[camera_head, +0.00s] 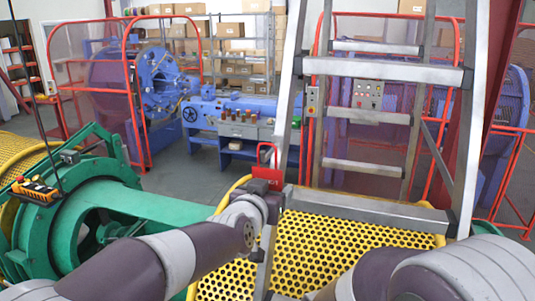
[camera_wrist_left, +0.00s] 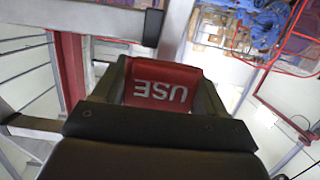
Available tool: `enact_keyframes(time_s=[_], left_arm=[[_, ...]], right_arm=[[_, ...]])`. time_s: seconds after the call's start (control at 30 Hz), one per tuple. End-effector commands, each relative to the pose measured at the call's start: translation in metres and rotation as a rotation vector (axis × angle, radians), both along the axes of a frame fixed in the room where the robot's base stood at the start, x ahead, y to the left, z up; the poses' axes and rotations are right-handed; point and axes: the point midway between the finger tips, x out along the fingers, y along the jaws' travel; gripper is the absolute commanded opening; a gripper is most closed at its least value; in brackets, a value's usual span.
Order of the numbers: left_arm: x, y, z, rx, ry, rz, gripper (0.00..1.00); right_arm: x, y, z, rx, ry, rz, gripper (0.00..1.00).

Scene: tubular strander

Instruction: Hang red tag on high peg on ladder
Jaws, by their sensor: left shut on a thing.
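The red tag (camera_head: 268,176) with a thin red loop on top is held upright by my left gripper (camera_head: 266,190). In the left wrist view the tag (camera_wrist_left: 162,86) sits between the two fingers, with "USE" upside down on it. The grey metal ladder (camera_head: 386,72) stands right of the tag, its left rail just beside and behind the gripper. The tag appears below the upper rungs. I cannot make out a peg on the ladder. My right arm enters at the bottom right, and its gripper is out of view.
A yellow perforated platform (camera_head: 330,250) lies at the ladder's foot. A green machine (camera_head: 140,200) with a hanging yellow pendant control (camera_head: 35,190) is at the left. Red guard frames (camera_head: 140,100), a blue machine (camera_head: 235,120) and shelved boxes (camera_head: 235,70) stand behind.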

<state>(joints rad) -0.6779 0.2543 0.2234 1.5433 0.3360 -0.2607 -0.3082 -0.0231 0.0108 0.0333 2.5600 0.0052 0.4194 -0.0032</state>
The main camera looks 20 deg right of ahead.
Motion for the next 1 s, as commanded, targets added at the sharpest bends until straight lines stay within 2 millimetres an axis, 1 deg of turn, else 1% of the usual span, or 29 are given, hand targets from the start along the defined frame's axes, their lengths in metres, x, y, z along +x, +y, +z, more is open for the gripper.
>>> enact_keyframes(time_s=[0.47, 0.8, 1.0], left_arm=[[0.000, 0.000, 0.000, 0.000, 0.000, 0.000, 0.43], [0.001, -0.001, -0.017, 0.000, 0.000, 0.000, 0.43], [0.002, -0.001, -0.017, 0.000, 0.000, 0.000, 0.43]], right_arm=[[0.000, 0.000, 0.000, 0.000, 0.000, 0.000, 0.47], [0.000, 0.000, -0.015, 0.000, 0.000, 0.000, 0.47], [0.000, 0.000, -0.014, 0.000, 0.000, 0.000, 0.47]])
